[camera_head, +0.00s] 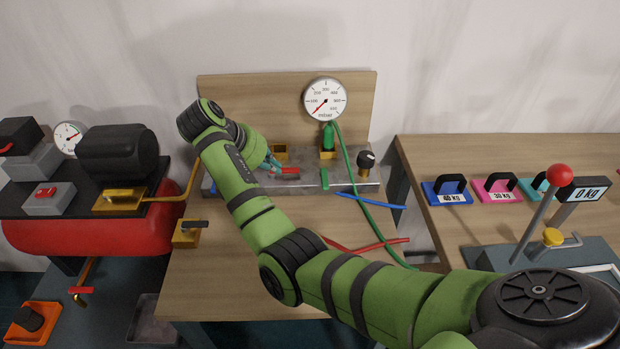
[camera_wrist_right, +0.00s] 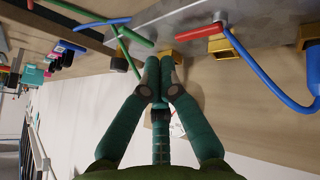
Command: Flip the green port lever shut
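The green port lever (camera_head: 325,180) is a short green bar on the grey manifold block (camera_head: 345,178), below the green hose fitting and gauge. It also shows in the right wrist view (camera_wrist_right: 137,37), slanting outward from the block. My right gripper (camera_head: 272,164) is over the block, to the left of the green lever and close to the red lever (camera_head: 288,170). In the wrist view its teal fingers (camera_wrist_right: 160,65) come together at the tips with nothing seen between them. The green lever is apart from the fingers. My left gripper is not in view.
A pressure gauge (camera_head: 325,99) and green hose (camera_head: 352,165) rise behind the block. A black knob (camera_head: 366,160) stands at its right end. Blue (camera_head: 370,201) and red (camera_head: 375,244) hoses lie on the bench. A red compressor tank (camera_head: 95,225) is at left, labelled weights at right.

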